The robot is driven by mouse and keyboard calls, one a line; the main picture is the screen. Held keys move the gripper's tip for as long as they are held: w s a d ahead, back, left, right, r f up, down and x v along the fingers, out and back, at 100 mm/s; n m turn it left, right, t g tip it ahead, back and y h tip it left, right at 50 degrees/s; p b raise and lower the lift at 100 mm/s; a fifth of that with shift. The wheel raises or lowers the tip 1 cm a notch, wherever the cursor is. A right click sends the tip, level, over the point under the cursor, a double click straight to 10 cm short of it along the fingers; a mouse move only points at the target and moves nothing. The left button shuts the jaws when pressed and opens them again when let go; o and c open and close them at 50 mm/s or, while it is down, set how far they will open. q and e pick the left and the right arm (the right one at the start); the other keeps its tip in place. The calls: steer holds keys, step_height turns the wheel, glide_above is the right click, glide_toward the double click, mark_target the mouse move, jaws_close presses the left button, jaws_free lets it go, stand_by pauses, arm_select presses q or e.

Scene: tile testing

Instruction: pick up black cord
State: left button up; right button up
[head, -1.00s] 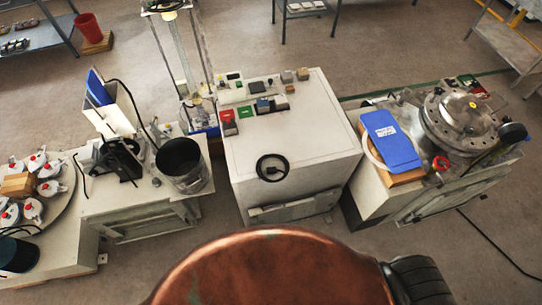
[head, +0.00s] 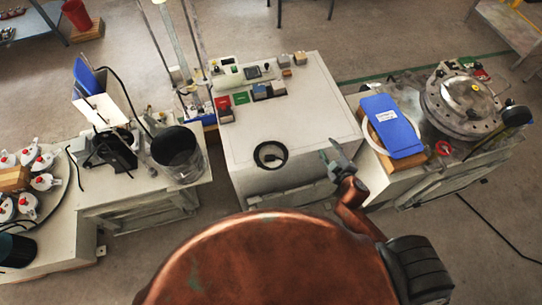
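The black cord (head: 256,157) lies coiled in a ring on the white top of the middle cabinet (head: 303,117), near its front edge. My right gripper (head: 329,150) is at the front right of this cabinet, to the right of the cord and apart from it. Its two fingers look spread, with nothing between them. My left gripper is not in view.
Small boxes and devices (head: 262,90) line the cabinet's back edge. On the right stand a blue case (head: 390,122) and a round metal vessel (head: 462,100). The cabinet top around the cord is clear.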

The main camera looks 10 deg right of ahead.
steer(key=w+a+r+n+t+y, duration=0.1)
steer(key=w+a+r+n+y, duration=0.15)
steer(key=a+r, duration=0.3)
steer(key=n+g+y, duration=0.7)
steer(key=n, duration=0.6)
glide_toward(285, 164)
steer(key=w+f, duration=0.1)
steer(key=x, duration=0.7)
steer(key=shift+a, duration=0.55)
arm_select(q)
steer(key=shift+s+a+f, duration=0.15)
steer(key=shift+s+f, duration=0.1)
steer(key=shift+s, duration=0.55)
arm_select(e)
steer(key=shift+c, duration=0.5)
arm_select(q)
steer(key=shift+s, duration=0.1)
arm_select(e)
jaws_close()
